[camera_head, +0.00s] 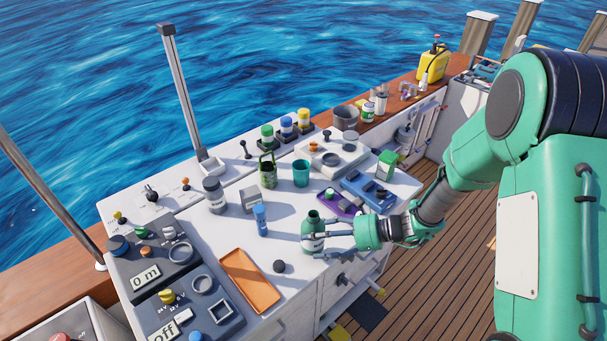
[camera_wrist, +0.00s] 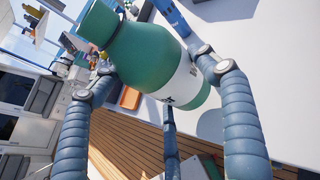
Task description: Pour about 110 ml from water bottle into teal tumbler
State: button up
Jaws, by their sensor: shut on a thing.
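A green bottle with a white label (camera_head: 313,228), which I take for the water bottle, is upright near the front edge of the white counter; its label is too small to read. My gripper (camera_head: 322,241) is shut on its body from the right. In the wrist view the bottle (camera_wrist: 152,58) sits between the blue-grey fingers, its neck toward the upper left. I cannot tell if its base touches the counter. The teal tumbler (camera_head: 301,173) stands upright and apart, farther back on the counter; its contents cannot be made out.
A small blue bottle (camera_head: 261,220) stands left of the held bottle. A dark round knob-like piece (camera_head: 279,266) and an orange tray (camera_head: 249,280) lie front left.

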jog(key=w+a+m+t+b, duration=0.1)
jog(key=w, duration=0.3)
jog(key=w+a+f+m+t+b, duration=0.1)
jog(key=w+a, duration=0.1)
jog(key=w, duration=0.2)
jog(key=w+a+f+m+t+h+b, duration=0.1)
jog(key=w+a, duration=0.1)
jog(key=w, duration=0.2)
jog(key=shift+w+a+f+m+t, duration=0.2)
jog(key=shift+m+t, duration=0.1)
jog(key=shift+t, duration=0.1)
jog(key=w+a+m+t+b, duration=0.1)
jog(key=w+a, duration=0.1)
jog(key=w, duration=0.1)
jog(key=w+a+m+t+h+b, duration=0.1)
jog(key=w, duration=0.2)
jog(key=w+a+m+t+h+b, duration=0.1)
jog(key=w+a+m+t, duration=0.1)
jog(key=w, duration=0.1)
jog(key=shift+w+a+b, duration=0.25)
jog(key=shift+a+b, duration=0.1)
jog(key=shift+w+a+m+t+h, duration=0.3)
jog(key=shift+w+a+h, duration=0.15)
jog(key=shift+w+h, duration=0.1)
jog(key=shift+r+m, duration=0.15)
jog(key=shift+m, duration=0.15)
